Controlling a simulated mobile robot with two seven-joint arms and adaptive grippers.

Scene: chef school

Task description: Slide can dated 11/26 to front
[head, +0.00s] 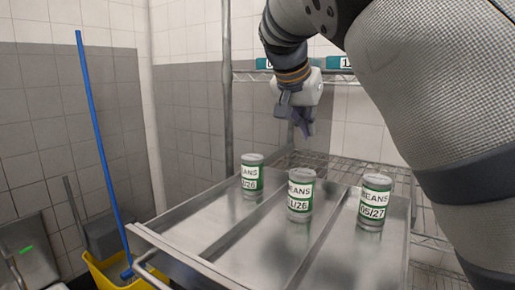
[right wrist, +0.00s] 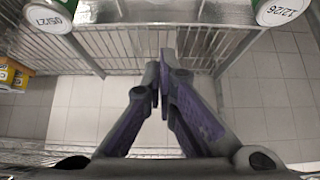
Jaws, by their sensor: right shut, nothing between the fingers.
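A green-and-white bean can (head: 301,195) stands upright in the middle lane of the metal tray; its date reads as 11/26, with the first digit partly turned away. A can (head: 252,174) on the left lane shows a date ending in /26. A can (head: 374,202) on the right lane reads 05/27. My right gripper (head: 304,131) is shut and empty, pointing down above and behind the middle can, apart from it. Its closed fingers (right wrist: 160,55) show in the right wrist view. My left gripper is not in view.
The three-lane metal tray (head: 190,232) has bare room in front of the cans. A wire rack (head: 335,162) stands behind it. A yellow mop bucket (head: 110,272) with a blue handle is at left. The right wrist view shows parts of labelled cans (right wrist: 280,12) at its upper corners.

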